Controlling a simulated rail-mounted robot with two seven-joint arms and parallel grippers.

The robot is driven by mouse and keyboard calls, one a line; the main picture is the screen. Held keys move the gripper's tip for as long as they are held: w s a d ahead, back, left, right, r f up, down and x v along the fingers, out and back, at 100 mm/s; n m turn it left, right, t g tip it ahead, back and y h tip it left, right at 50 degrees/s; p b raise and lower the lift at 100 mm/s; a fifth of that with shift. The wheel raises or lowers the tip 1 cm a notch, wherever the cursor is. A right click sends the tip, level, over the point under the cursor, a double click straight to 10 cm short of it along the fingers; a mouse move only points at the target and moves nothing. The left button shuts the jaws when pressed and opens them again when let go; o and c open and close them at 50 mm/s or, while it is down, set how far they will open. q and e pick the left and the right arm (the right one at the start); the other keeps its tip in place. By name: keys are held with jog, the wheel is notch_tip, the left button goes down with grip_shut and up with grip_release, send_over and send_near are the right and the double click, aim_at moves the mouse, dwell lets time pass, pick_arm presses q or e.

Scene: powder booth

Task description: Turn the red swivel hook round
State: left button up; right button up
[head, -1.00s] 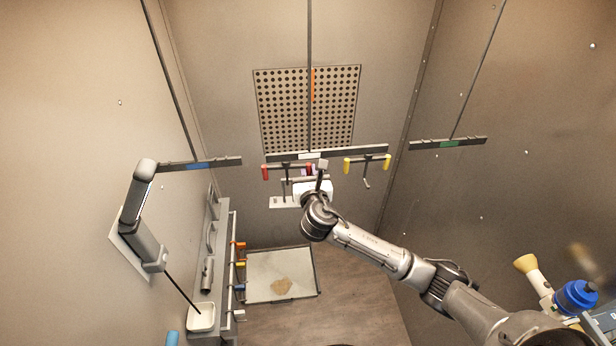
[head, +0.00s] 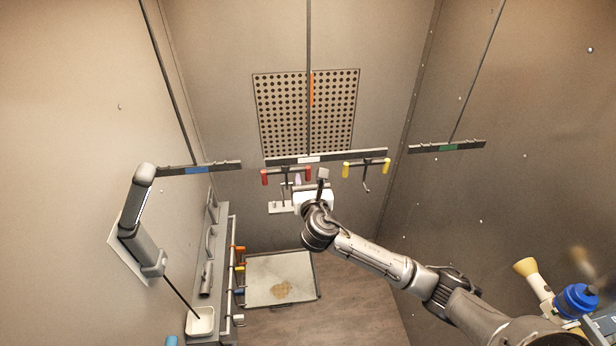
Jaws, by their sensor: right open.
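The red swivel hook (head: 266,177) hangs from the left part of the middle bar (head: 340,155), with its red grips level and a dark stem below. My right gripper (head: 300,190) is just below and in front of its right part, and the wrist hides some of the stem. The jaws are open; from this view I cannot tell whether they are around the stem or touching it. My left gripper is not in view.
A yellow swivel hook (head: 367,166) hangs close by on the right of the same bar. Bars with a blue label (head: 198,168) and a green label (head: 447,147) hang to either side. A shelf rack stands at the left wall, and a tray (head: 312,262) lies on the floor.

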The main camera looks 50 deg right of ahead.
jog(key=v, duration=0.7)
jog(key=shift+s, duration=0.1)
dwell(0.6)
